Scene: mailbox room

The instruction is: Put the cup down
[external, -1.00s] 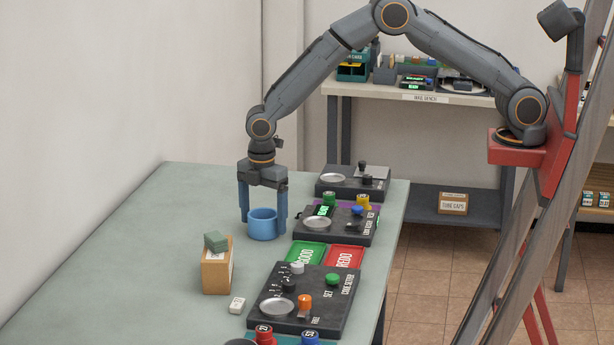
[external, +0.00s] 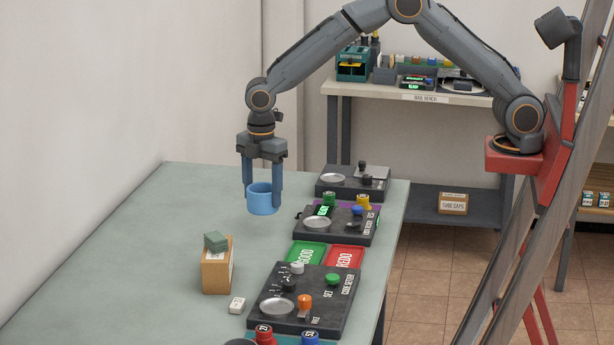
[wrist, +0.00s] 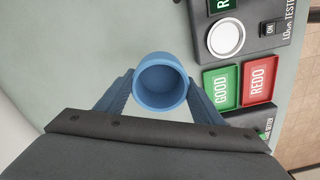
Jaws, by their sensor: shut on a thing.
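The blue cup (external: 262,200) is upright between the two blue fingers of my gripper (external: 263,190). My gripper is shut on it, and the cup appears held a little above the green-grey table (external: 150,250). In the wrist view the cup (wrist: 160,84) shows its open, empty inside, with one finger of my gripper (wrist: 160,92) on each side. The exact gap between the cup's bottom and the table is hard to tell.
A dark tester box (external: 335,228) stands right of the cup, with green GOOD (external: 305,254) and red REDO (external: 345,257) trays in front. A cardboard box (external: 216,272) with a green block (external: 216,241) stands nearer. The table's left side is clear.

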